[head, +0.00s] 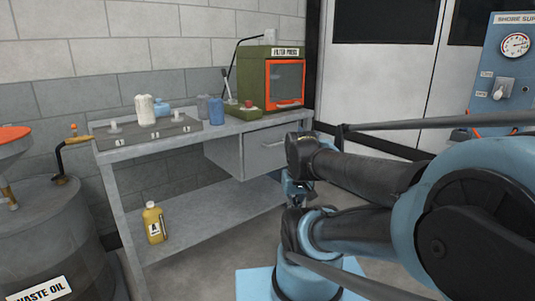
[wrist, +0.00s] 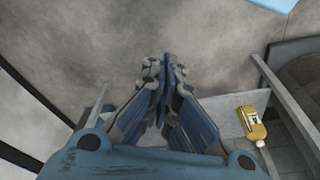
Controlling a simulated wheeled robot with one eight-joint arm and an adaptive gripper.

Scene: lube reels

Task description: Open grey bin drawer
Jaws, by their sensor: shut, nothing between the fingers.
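The grey bin drawer (head: 268,148) hangs under the right part of the grey workbench in the head view. My gripper (head: 296,200) is in front of and below the drawer's right end, partly hidden by my own arm. In the wrist view my gripper (wrist: 164,62) points over bare floor with its fingers together and empty. I cannot make out the drawer for sure in the wrist view.
The workbench (head: 215,132) carries a green filter press (head: 253,70) and several small bottles. A yellow bottle (head: 154,222) stands on its lower shelf; it also shows in the wrist view (wrist: 252,125). A waste oil drum (head: 50,235) stands at left.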

